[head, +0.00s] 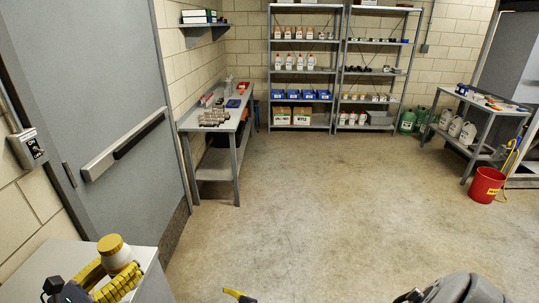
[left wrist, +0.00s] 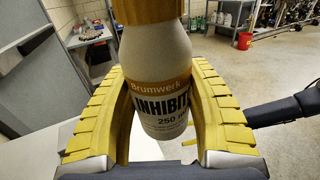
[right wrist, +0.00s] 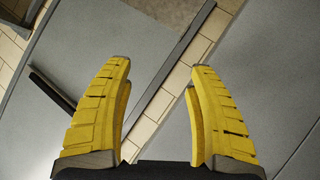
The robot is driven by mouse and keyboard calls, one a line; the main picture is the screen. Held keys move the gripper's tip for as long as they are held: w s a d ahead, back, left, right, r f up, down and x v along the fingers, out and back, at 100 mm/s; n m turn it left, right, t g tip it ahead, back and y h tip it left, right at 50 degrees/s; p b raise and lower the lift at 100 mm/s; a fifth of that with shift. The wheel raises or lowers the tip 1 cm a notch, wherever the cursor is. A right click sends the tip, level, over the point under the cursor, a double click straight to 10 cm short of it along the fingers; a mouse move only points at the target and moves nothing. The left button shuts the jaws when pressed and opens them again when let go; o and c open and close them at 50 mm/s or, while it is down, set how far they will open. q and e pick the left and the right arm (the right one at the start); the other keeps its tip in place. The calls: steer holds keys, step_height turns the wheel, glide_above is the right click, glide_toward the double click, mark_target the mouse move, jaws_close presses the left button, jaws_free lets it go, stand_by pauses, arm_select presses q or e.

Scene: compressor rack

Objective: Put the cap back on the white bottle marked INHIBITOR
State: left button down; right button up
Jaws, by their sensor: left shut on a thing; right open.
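The white bottle (left wrist: 160,65) has an orange band and INHIBITOR lettering, cut off at the right. My left gripper (head: 117,270) is shut around its body, one yellow finger on each side. In the head view the bottle (head: 116,259) is slightly tilted above or at the grey cabinet top; I cannot tell whether it touches. A yellow-orange cap (head: 110,244) shows at the bottle's upper end; how firmly it sits is unclear. The left wrist view cuts off that orange top (left wrist: 147,9). My right gripper (right wrist: 159,68) is open and empty; only a yellow tip (head: 238,295) shows in the head view.
The grey cabinet top (head: 30,262) is at lower left, beside a grey door (head: 105,80). A workbench (head: 215,125) stands along the left wall, shelves (head: 305,70) at the back, a cart (head: 480,110) and red bucket (head: 485,185) at right. The middle floor is clear.

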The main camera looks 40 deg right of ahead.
steer(key=s+d+f+m+g+h, duration=0.2)
steer(key=s+f, duration=0.7)
steer(key=s, duration=0.4)
steer(key=s+d+f+m+g+h, duration=0.25)
steer(key=s+f, duration=0.65)
steer(key=s, duration=0.5)
steer(key=s+f+m+g, duration=0.1)
steer(key=s+f+g, duration=0.2)
steer(key=s, duration=1.2)
steer(key=s+f+m+g, duration=0.1)
steer(key=s+f+g, duration=0.2)
steer(key=s, duration=1.2)
steer(key=shift+a+f, duration=0.45)
steer(key=shift+f, duration=0.15)
steer(key=shift+s, duration=0.1)
